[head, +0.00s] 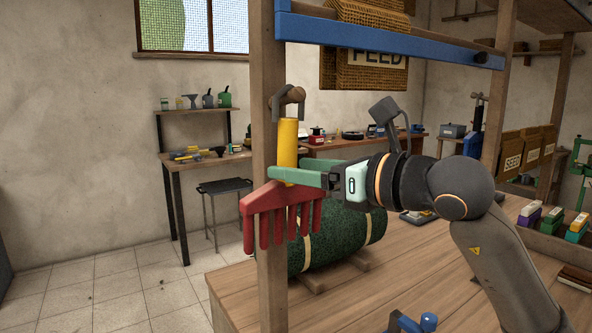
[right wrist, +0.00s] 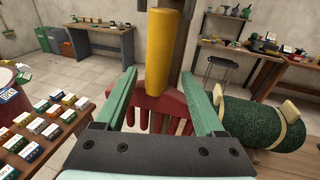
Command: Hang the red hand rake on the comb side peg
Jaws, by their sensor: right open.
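The red hand rake (head: 282,205) has a yellow handle (head: 287,150) and hangs upright, tines down, beside the wooden post (head: 267,80). The handle's top is at a brown peg (head: 291,96) on the post; the exact fit of its loop over the peg is too small to tell. My right gripper (head: 286,178), with green fingers, is open around the lower handle, just above the red head. In the right wrist view the yellow handle (right wrist: 163,48) stands between the spread fingers (right wrist: 158,76), with the red head (right wrist: 155,108) below. My left gripper is not in view.
A blue bar (head: 385,42) runs from the post above my right arm. A blue knobbed item (head: 411,323) is at the bottom edge. Open floor lies left of the post.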

